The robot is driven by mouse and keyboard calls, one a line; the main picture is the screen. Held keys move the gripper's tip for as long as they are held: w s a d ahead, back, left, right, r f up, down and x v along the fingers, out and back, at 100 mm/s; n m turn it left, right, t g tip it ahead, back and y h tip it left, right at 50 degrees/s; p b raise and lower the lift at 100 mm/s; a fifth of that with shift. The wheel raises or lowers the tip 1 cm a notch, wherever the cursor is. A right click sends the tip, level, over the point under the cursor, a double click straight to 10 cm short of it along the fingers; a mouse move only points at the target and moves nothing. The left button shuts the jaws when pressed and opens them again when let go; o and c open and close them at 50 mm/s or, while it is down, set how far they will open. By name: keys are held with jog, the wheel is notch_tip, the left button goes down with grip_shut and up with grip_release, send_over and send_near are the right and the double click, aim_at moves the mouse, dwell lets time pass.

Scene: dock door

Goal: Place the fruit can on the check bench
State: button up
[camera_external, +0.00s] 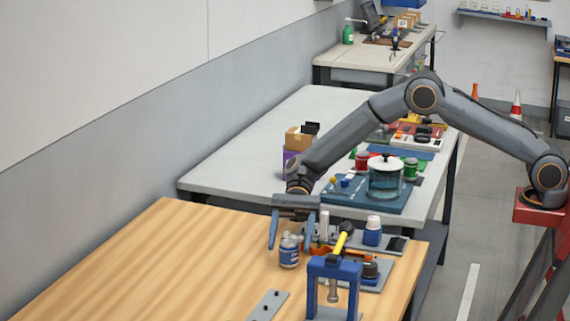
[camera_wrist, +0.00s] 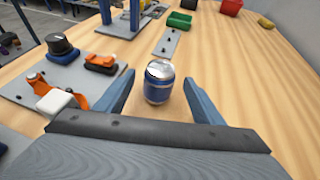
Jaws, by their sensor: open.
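A small blue can with a silver lid (camera_external: 289,252), the only can I see near my gripper, stands upright on the wooden bench (camera_external: 150,255). It also shows in the wrist view (camera_wrist: 159,84). My gripper (camera_external: 290,246) is open and low over the bench, one finger on each side of the can. In the wrist view my gripper (camera_wrist: 159,78) has the can between its fingertips, with a gap on both sides. The label is too small to read. A grey-topped bench (camera_external: 235,165) stands behind; no sign shows which bench is the check bench.
A blue frame with a yellow-handled tool (camera_external: 335,268) stands close right of the can. A grey plate with orange clamps and a black knob (camera_wrist: 60,75) lies beside it. A glass pot (camera_external: 385,180) stands on the grey bench. The wooden bench's left part is clear.

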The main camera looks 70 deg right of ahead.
aim_at(287, 257)
jog(key=p+x, duration=0.2)
jog(key=x, duration=0.3)
jog(key=shift+s+a, duration=0.2)
jog(key=shift+a, duration=0.2)
jog(key=shift+a+f, duration=0.2)
jog(key=shift+a, duration=0.2)
jog(key=shift+c, duration=0.3)
